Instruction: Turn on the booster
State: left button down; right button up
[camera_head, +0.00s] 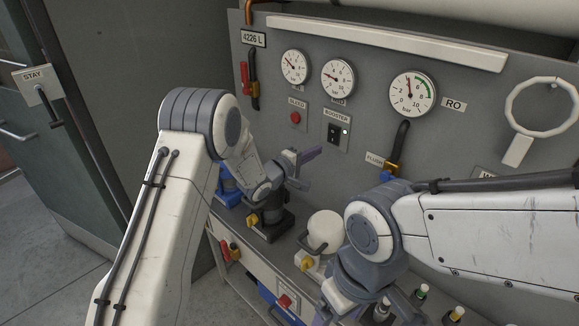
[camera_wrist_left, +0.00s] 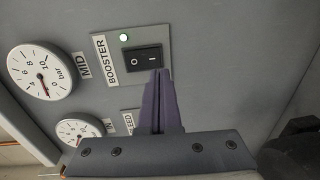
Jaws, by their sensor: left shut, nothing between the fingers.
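The booster switch (camera_head: 334,132) is a black rocker on the grey panel, under a BOOSTER label. In the left wrist view the rocker (camera_wrist_left: 144,60) is marked O and I. A small round lamp (camera_wrist_left: 124,37) beside it shows pale green, and it glows green in the head view (camera_head: 346,131). My left gripper (camera_head: 312,153) is shut and empty, just below the switch. In the left wrist view its purple fingertips (camera_wrist_left: 158,74) overlap the rocker's edge near the I side; I cannot tell if they touch. My right gripper (camera_head: 322,316) is low, mostly hidden by its own wrist.
A red BLEED button (camera_head: 295,117) lies left of the switch. Pressure gauges (camera_head: 339,77) sit above it, and a red-handled valve (camera_head: 246,72) at the panel's left. A white round-bodied part (camera_head: 326,229) and other fittings stand on the shelf below. A grey door (camera_head: 50,140) is at far left.

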pick_arm(q)
jog(key=f+b+v, duration=0.2)
jog(key=v, duration=0.6)
jog(key=shift+s+a, duration=0.15)
jog(key=shift+s, duration=0.2)
pick_arm(e)
jog(key=f, duration=0.3)
jog(key=shift+d+f, duration=0.1)
jog(key=shift+d, duration=0.2)
pick_arm(q)
jog(key=shift+r, duration=0.1)
jog(key=s+m+g+y, duration=0.4)
jog(key=s+m, duration=0.5)
jog(key=s, duration=1)
jog(key=s+m+g+y, duration=0.5)
jog(key=s+m+g, duration=0.3)
jog(key=s, duration=1.2)
jog(key=shift+s+d+f+m+g, duration=0.25)
jog(key=shift+d+m+g, duration=0.2)
jog(key=shift+g, duration=0.25)
